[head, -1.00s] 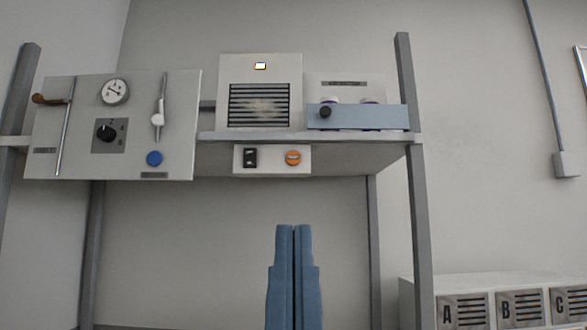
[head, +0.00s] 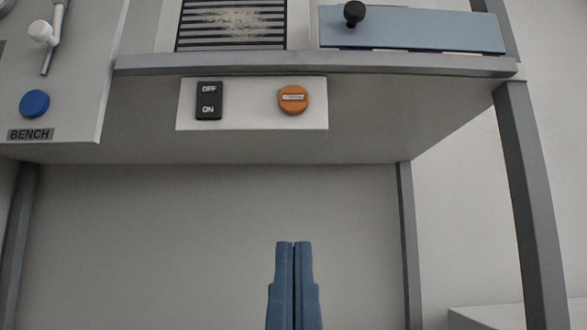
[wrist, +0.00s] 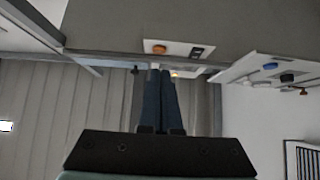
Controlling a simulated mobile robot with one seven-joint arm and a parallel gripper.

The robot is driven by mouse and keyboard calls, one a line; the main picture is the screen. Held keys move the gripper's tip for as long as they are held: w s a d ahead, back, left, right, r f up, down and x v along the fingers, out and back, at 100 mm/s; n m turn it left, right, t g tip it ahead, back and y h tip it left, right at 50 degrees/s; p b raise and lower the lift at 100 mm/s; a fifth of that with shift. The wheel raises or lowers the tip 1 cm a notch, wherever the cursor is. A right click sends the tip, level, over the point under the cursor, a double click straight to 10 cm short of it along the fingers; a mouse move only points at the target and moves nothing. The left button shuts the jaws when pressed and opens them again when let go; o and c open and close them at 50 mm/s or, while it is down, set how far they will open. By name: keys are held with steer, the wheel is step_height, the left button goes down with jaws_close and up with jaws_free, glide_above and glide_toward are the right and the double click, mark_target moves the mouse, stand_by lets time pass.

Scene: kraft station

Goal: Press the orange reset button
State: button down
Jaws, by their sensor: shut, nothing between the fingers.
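The orange reset button (head: 293,100) is a round knob with a pale label strip, on a white panel (head: 250,118) below the shelf edge. It also shows in the wrist view (wrist: 159,49), above and slightly left of the fingertips. My gripper (head: 294,244) has blue fingers pressed together with nothing between them. In the head view the fingertips are below the button, almost in line with it, and apart from it. In the wrist view my gripper (wrist: 160,72) points toward the panel.
A black OFF/ON switch (head: 208,101) sits left of the button on the same panel. The grey shelf edge (head: 400,65) runs just above. A blue button (head: 34,104) is on the board at left. A grey post (head: 535,200) stands at right. The space under the shelf looks clear.

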mark_target(293, 94)
step_height(293, 94, up, 19)
steer(key=w+g+h+p, duration=0.1)
steer(key=h+p, duration=0.7)
steer(key=p, duration=1.2)
steer(key=shift+w+g+p, duration=0.3)
steer(key=shift+w+g, duration=0.05)
steer(key=shift+g, duration=0.15)
steer(key=shift+f, duration=0.1)
steer(key=shift+w, duration=0.1)
steer(key=shift+w+b, duration=0.75)
steer(key=shift+w, duration=3.55)
steer(key=shift+w, duration=0.2)
steer(key=shift+w, duration=0.25)
